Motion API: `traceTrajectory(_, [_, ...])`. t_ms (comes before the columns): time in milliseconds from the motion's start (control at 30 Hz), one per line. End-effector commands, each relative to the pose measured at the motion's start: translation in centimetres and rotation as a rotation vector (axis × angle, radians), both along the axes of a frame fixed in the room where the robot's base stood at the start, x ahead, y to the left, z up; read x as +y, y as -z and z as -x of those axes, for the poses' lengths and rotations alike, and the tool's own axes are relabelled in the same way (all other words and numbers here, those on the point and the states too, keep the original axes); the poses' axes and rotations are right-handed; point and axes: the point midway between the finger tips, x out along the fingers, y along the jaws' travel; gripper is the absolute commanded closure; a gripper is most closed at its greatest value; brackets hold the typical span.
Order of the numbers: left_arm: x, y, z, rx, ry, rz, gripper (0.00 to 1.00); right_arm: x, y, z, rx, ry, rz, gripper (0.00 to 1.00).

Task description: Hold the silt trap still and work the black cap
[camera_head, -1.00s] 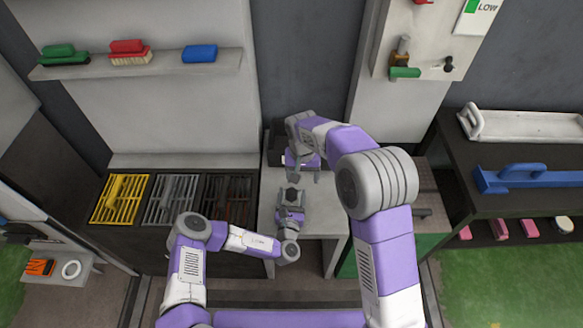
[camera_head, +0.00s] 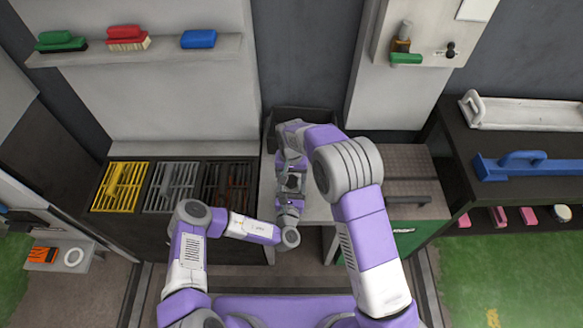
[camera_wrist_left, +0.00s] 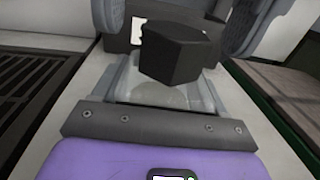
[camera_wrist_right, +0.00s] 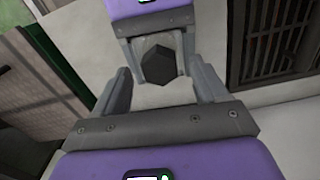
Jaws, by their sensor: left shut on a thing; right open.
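The black cap (camera_head: 293,183) is a dark faceted block. It also shows in the left wrist view (camera_wrist_left: 172,52) and in the right wrist view (camera_wrist_right: 160,64). Below it in the left wrist view is a pale, glassy body (camera_wrist_left: 160,93), apparently the silt trap, mostly hidden by the cap and jaws. My left gripper (camera_wrist_right: 160,80) is shut on the silt trap from the near side, above the light table. My right gripper (camera_wrist_right: 162,88) is open, its fingers spread to either side of the cap in its wrist view. I cannot tell whether they touch it.
A dark tray (camera_head: 303,115) stands at the table's back, behind my right gripper. Yellow, grey and dark grates (camera_head: 120,187) lie to the left. A brown ridged surface with a dark bar (camera_head: 405,199) is to the right. Brushes sit on the wall shelf (camera_head: 140,52).

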Motion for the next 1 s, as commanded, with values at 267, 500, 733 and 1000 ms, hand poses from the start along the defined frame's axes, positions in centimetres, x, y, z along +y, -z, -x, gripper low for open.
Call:
traceTrajectory(267, [0.01,0.15,0.05,0.004,0.0,-0.001,0.82,0.01,0.95,0.01,0.0,0.0,-0.001,0.28])
traceTrajectory(500, [0.01,0.15,0.05,0.004,0.0,-0.001,0.82,0.0,0.92,0.0,0.0,0.0,-0.001,0.41])
traceTrajectory(733, [0.01,0.15,0.05,0.004,0.0,-0.001,0.82,0.0,0.9,0.0,0.0,0.0,-0.001,0.77])
traceTrajectory(1000, [0.01,0.15,0.05,0.004,0.0,-0.001,0.82,0.0,0.89,0.0,0.0,0.0,-0.001,0.89])
